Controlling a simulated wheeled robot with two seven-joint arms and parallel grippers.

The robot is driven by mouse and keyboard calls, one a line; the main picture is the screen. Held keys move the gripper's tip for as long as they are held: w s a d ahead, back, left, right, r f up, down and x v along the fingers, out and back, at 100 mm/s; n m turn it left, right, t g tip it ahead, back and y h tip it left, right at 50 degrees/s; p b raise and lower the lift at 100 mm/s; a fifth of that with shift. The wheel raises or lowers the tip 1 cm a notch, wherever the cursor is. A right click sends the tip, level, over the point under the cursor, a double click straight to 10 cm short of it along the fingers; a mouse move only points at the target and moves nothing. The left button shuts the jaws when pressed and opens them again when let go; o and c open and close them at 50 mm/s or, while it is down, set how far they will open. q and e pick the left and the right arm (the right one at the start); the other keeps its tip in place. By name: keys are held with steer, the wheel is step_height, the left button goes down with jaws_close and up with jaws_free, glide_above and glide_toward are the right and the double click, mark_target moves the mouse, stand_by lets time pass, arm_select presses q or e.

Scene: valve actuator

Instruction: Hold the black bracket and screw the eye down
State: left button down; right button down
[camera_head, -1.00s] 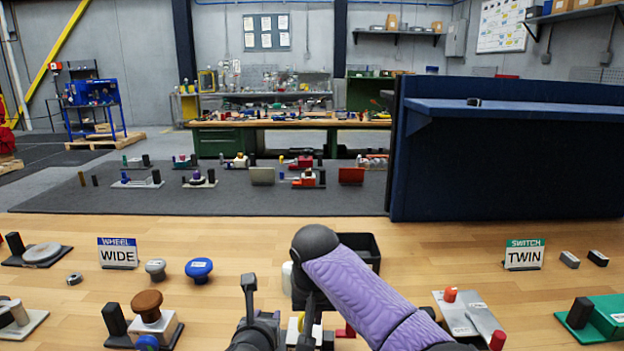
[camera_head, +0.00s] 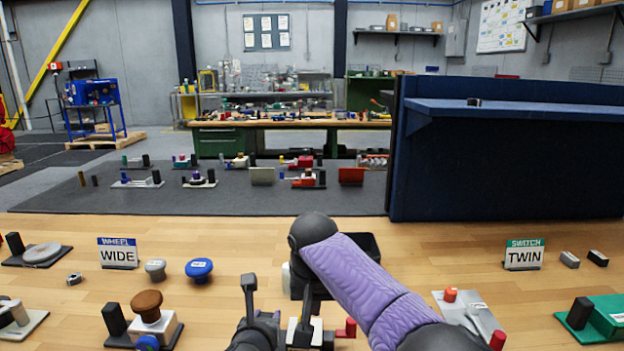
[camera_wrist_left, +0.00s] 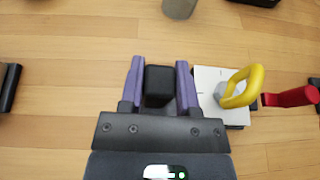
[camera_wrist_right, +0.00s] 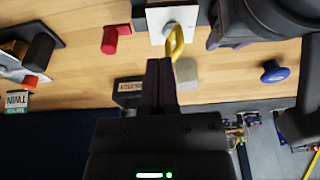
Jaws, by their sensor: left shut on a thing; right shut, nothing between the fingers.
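A black upright bracket (camera_wrist_left: 158,85) stands between the purple fingers of my left gripper (camera_wrist_left: 158,70), which is shut on it. Just right of it in the left wrist view is a white block (camera_wrist_left: 208,76) with the yellow eye (camera_wrist_left: 256,84) standing over a grey nut. In the right wrist view the eye (camera_wrist_right: 177,38) is at the tips of my right gripper (camera_wrist_right: 162,62), which is shut and empty. I cannot tell whether they touch. In the head view my right arm and hand hide most of the eye; part of the white block (camera_head: 316,331) shows.
A red handle (camera_wrist_left: 290,96) sticks out right of the block. A black tray (camera_head: 368,247) lies behind it. A grey knob (camera_head: 155,269), a blue knob (camera_head: 199,269) and a brown knob (camera_head: 147,304) stand to the left. A grey plate with red knobs (camera_head: 468,312) lies right.

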arm_select(q)
steer(key=shift+f, duration=0.2)
arm_select(e)
steer(key=shift+s+x, duration=0.2)
steer(key=shift+x, duration=0.7)
steer(key=shift+s+x, duration=0.25)
steer(key=shift+x, duration=0.65)
steer(key=shift+s+f, duration=0.15)
glide_toward(313, 323)
steer(key=s+r, duration=0.2)
steer(key=s, duration=0.1)
steer(key=s+x, duration=0.1)
steer(key=x, duration=0.4)
steer(key=shift+w+f, duration=0.15)
steer(key=shift+f, duration=0.45)
